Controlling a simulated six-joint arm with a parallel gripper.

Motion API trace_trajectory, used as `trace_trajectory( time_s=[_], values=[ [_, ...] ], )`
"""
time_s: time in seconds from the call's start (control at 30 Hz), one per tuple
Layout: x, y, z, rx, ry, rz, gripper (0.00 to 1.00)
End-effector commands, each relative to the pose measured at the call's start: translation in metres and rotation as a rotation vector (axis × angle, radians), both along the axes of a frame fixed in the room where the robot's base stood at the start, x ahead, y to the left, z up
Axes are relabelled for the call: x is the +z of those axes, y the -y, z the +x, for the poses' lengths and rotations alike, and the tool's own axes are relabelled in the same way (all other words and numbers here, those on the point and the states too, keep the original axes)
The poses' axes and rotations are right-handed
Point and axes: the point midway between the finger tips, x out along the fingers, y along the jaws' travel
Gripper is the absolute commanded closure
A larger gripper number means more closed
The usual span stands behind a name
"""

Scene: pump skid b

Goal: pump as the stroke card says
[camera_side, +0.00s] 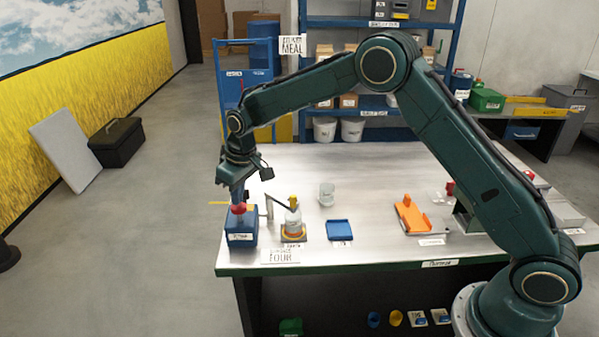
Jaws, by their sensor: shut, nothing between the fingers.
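My dark green gripper (237,196) points down over the left end of the bench. It is shut and empty. A red knob (239,209) tops a blue box-shaped unit (241,236) with a white label, right below the fingertips. I cannot tell whether the fingers touch the knob. A thin dark bar runs from a grey post (269,208) toward the bottle. The white card (281,256) at the front edge reads "FOUR" in its lower line; its upper line is unclear.
A clear cup (326,194), a small blue tray (339,229) and an orange holder (411,214) stand farther right on the metal bench (375,250). A blue trolley (246,85) and blue shelving (380,22) stand behind. Open bench lies between the blue tray and orange holder.

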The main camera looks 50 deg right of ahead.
Motion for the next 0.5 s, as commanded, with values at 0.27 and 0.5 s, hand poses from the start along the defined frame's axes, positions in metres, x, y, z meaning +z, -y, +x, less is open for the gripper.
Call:
trace_trajectory(
  time_s=[0.27,0.5],
  values=[
    [-0.008,0.000,0.000,0.000,-0.002,-0.001,1.00],
    [-0.015,0.000,0.000,0.000,-0.001,0.000,1.00]
  ],
)
